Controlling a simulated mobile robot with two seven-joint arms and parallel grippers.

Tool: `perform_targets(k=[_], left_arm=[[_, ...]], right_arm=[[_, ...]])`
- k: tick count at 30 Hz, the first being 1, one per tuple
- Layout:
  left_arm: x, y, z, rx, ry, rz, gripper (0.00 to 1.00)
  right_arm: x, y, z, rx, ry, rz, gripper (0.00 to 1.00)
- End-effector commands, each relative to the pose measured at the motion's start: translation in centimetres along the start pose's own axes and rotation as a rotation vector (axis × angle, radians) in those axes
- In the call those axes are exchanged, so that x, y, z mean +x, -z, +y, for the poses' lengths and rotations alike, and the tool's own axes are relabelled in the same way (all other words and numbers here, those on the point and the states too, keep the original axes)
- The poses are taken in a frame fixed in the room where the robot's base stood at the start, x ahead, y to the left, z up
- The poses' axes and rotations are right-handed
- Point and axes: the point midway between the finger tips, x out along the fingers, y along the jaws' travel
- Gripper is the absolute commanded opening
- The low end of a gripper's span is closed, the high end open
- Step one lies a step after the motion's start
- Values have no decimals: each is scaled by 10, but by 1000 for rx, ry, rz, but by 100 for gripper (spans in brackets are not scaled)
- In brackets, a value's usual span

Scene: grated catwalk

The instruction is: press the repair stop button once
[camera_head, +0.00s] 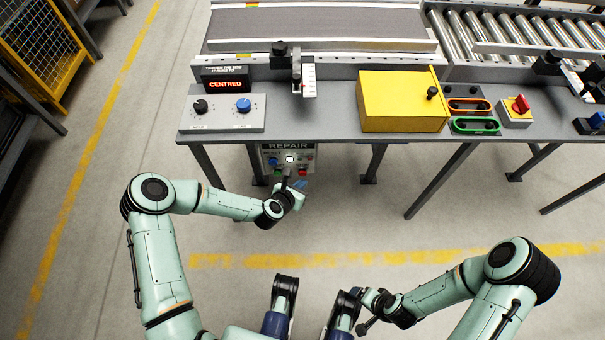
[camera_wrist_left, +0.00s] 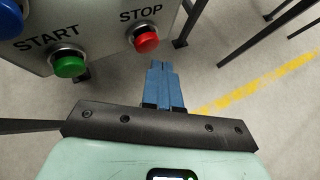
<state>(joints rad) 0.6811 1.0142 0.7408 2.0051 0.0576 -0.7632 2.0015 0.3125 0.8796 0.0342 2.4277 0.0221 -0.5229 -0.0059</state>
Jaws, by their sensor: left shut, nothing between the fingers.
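The grey REPAIR panel (camera_head: 268,150) hangs below the front edge of the bench, partly hidden by my left gripper. In the left wrist view its red STOP button (camera_wrist_left: 147,40) and green START button (camera_wrist_left: 69,64) show, each in a metal collar under its label. A blue button (camera_wrist_left: 10,18) shows at the left edge. My left gripper (camera_head: 301,184) is in front of the panel's lower part. In the wrist view its blue fingers (camera_wrist_left: 160,64) are together and empty, with their tips just below and right of STOP, apart from it in the picture. My right gripper (camera_head: 366,326) is low, away from the panel.
The bench (camera_head: 330,122) carries a control box (camera_head: 222,113), a CENTRED display (camera_head: 226,84), a yellow box (camera_head: 400,100) and a red rotary switch (camera_head: 520,104). Bench legs (camera_head: 440,182) stand around the panel. The floor in front is clear.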

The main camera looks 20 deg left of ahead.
Motion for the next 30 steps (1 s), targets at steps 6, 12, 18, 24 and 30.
perform_targets(k=[6,12,18,24,30], left_arm=[[-13,9,-9,-1,2,2,0],[-27,19,-20,-1,2,2,0],[-34,25,-25,-1,0,1,0],[-34,25,-25,0,0,1,0],[-34,25,-25,0,0,1,0]], right_arm=[[-7,0,-2,-1,1,2,87],[-12,1,-4,-1,2,4,87],[-15,1,-4,-1,2,5,87],[-14,1,-4,-1,2,5,87],[-14,1,-4,-1,2,5,87]])
